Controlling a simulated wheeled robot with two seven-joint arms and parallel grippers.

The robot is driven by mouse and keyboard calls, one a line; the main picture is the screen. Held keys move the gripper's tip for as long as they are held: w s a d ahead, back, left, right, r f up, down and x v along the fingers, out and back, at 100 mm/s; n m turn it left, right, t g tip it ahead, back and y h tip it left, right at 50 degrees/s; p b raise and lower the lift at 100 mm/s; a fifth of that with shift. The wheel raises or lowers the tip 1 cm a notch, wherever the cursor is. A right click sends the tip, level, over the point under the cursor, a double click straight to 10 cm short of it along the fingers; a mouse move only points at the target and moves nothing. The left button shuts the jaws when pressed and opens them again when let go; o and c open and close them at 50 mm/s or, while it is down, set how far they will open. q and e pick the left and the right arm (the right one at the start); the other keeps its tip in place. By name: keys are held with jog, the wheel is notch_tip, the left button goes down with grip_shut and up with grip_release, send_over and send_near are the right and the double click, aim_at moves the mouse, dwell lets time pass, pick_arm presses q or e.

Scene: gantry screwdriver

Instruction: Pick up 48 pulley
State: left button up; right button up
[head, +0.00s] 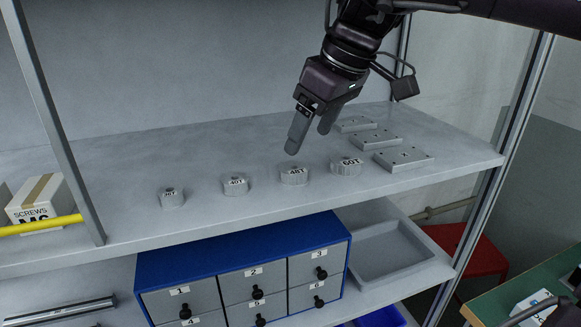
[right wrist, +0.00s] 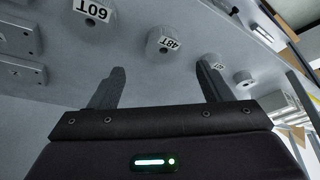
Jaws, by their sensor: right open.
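The 48 pulley (head: 294,175) is a small grey toothed cylinder with a white "48T" label on top. It stands on the upper grey shelf between the 40T pulley (head: 235,185) and the 60T pulley (head: 346,165). In the right wrist view the 48 pulley (right wrist: 163,42) lies ahead, between the fingertip directions and apart from them. My right gripper (head: 309,131) is open and empty, above and just behind the 48 pulley; its fingers also show in the right wrist view (right wrist: 163,75). My left gripper is not in view.
A 30T pulley (head: 171,198) stands further left. Flat grey plates (head: 403,158) lie at the right. Below are a blue drawer cabinet (head: 245,257) and a grey tray (head: 385,251). The shelf's front strip is clear.

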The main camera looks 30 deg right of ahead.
aim_at(298, 168)
jog(key=x, duration=0.2)
jog(key=p+x, duration=0.1)
jog(key=x, duration=0.1)
jog(key=s+x, duration=0.1)
jog(key=x, duration=0.2)
jog(key=shift+f, duration=0.2)
jog(key=c, duration=1.1)
